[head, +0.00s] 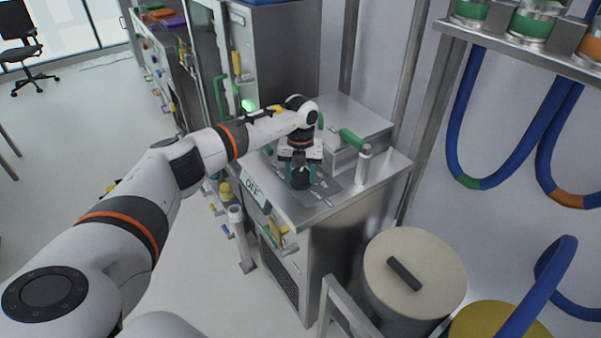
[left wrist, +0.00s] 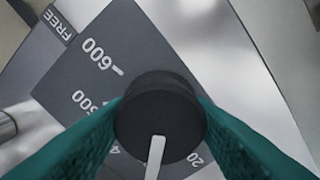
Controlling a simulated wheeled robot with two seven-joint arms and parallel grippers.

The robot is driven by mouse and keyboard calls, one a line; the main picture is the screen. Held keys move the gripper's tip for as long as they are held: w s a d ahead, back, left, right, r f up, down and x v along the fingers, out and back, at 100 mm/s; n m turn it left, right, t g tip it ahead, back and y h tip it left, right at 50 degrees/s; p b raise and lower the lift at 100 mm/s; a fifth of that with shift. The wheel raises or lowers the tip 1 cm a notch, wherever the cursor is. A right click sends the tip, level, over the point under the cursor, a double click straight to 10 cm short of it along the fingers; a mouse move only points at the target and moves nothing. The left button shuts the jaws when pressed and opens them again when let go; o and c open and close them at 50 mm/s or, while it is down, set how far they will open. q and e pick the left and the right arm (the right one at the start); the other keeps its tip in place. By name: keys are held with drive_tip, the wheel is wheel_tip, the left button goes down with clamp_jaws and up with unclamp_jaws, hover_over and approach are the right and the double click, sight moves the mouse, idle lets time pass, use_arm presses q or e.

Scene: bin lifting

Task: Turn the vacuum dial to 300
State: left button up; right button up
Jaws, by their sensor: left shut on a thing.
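The vacuum dial is a black round knob (head: 300,180) on a dark scale plate (head: 322,187) on top of a metal cabinet. In the left wrist view the knob (left wrist: 160,115) has a white pointer aimed at the picture's bottom edge, between a partly hidden number starting with 4 and one starting with 20. The number at its tip is not visible. The plate (left wrist: 75,72) also reads FREE, 600 and a partly covered 500. My left gripper (head: 301,176) reaches down from above, its teal fingers shut on both sides of the knob. My right gripper is not in view.
An OFF label (head: 254,186) is on the cabinet's (head: 345,225) front edge. A round beige drum (head: 430,255) is at lower right, below hanging blue hoses (head: 462,130). Open floor lies left.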

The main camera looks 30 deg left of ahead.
sight(301, 172)
use_arm(q)
drive_tip(key=shift+r, duration=0.1)
drive_tip(key=o, duration=1)
wheel_tip(301, 172, up, 12)
drive_tip(key=shift+f+b, duration=0.1)
drive_tip(key=shift+b, duration=0.95)
